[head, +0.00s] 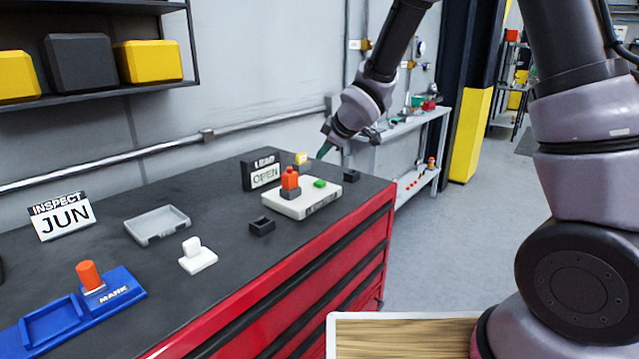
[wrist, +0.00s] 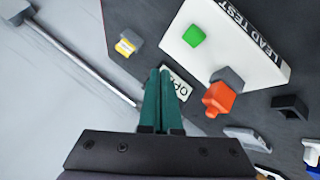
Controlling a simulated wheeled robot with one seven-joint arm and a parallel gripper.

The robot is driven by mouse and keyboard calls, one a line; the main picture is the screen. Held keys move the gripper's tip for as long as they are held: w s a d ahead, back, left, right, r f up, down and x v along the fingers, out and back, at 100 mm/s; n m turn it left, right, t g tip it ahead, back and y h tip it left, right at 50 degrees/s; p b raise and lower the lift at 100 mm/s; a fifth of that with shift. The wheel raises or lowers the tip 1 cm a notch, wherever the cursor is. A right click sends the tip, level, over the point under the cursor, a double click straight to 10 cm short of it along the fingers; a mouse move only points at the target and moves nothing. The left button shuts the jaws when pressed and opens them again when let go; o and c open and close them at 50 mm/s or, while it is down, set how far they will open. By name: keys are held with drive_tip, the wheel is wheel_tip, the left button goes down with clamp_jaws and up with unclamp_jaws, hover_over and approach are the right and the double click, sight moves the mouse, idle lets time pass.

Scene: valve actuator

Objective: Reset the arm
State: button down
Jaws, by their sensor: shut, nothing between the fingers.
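My arm (head: 395,45) reaches over the far right end of the red cabinet's dark top. My gripper (head: 324,150) points down and left there, near the white lead test box (head: 318,206). In the wrist view my gripper's green fingers (wrist: 158,78) are together with nothing between them. Behind their tips is the OPEN sign (wrist: 178,85), partly covered by the fingers. The sign stands upright behind the box in the head view (head: 266,176). The box carries an orange-red knob (head: 290,178) and a green button (head: 320,183).
On the top (head: 225,237) are a yellow-and-white piece (head: 301,158), black blocks (head: 262,226), a white stand (head: 197,256), a grey tray (head: 157,224), a blue MARK holder (head: 75,308) and an INSPECT JUN sign (head: 63,216). A wall rail (head: 160,150) runs behind.

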idle(0.4)
drive_tip(key=s+d+r+m+h, duration=0.2)
drive_tip(key=s+d+r+m, duration=0.25)
drive_tip(key=d+r, duration=0.4)
drive_tip(key=s+d+r+m+h, duration=0.1)
drive_tip(key=s+d+r+m, duration=0.2)
drive_tip(key=d+r+m, duration=0.55)
drive_tip(key=s+d+r+m, duration=0.1)
drive_tip(key=s+d+m, duration=0.2)
drive_tip(key=s, duration=0.6)
drive_tip(key=s+d+r+m, duration=0.1)
drive_tip(key=s+d+m, duration=0.3)
drive_tip(key=s, duration=0.5)
drive_tip(key=shift+s+d+g, duration=0.3)
drive_tip(key=shift+s+d, duration=0.05)
drive_tip(key=shift+d, duration=0.7)
